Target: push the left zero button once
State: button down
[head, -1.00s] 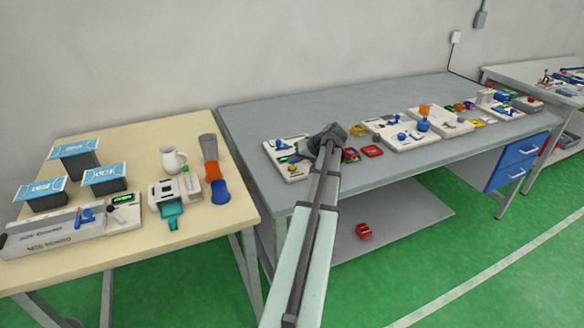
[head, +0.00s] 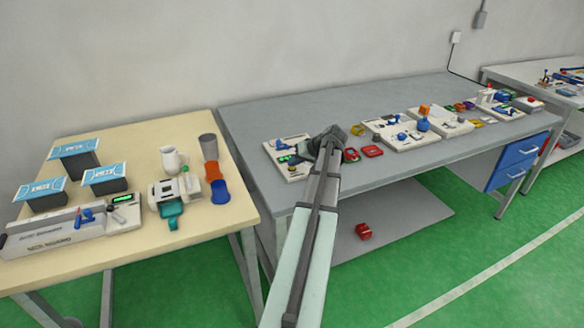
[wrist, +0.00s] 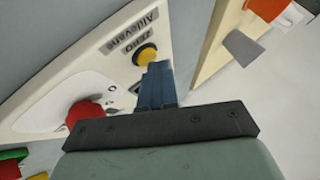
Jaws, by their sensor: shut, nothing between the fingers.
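The yellow button (wrist: 146,55) beside the printed word ZERO is on a white panel (wrist: 50,85) in the wrist view. My gripper (wrist: 156,66) is shut and empty, with its blue fingertips right by the button's lower edge. I cannot tell whether they touch it. The fingers cover part of the panel below the button. In the head view the same white panel (head: 291,173) lies at the left end of the grey bench, with a green display (head: 284,159). My gripper (head: 304,153) is over its right side there, and its fingertips are hard to make out.
A red knob (wrist: 85,113) sits on the panel near my fingers. Red parts (head: 371,151) and another white panel (head: 400,143) lie to the right on the grey bench (head: 270,115). A beige table (head: 110,255) stands left, beyond a gap.

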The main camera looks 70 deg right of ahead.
aim_at(295, 168)
dwell(0.5)
jog(key=shift+r, duration=0.8)
jog(key=shift+r, duration=0.15)
jog(key=shift+r, duration=2.35)
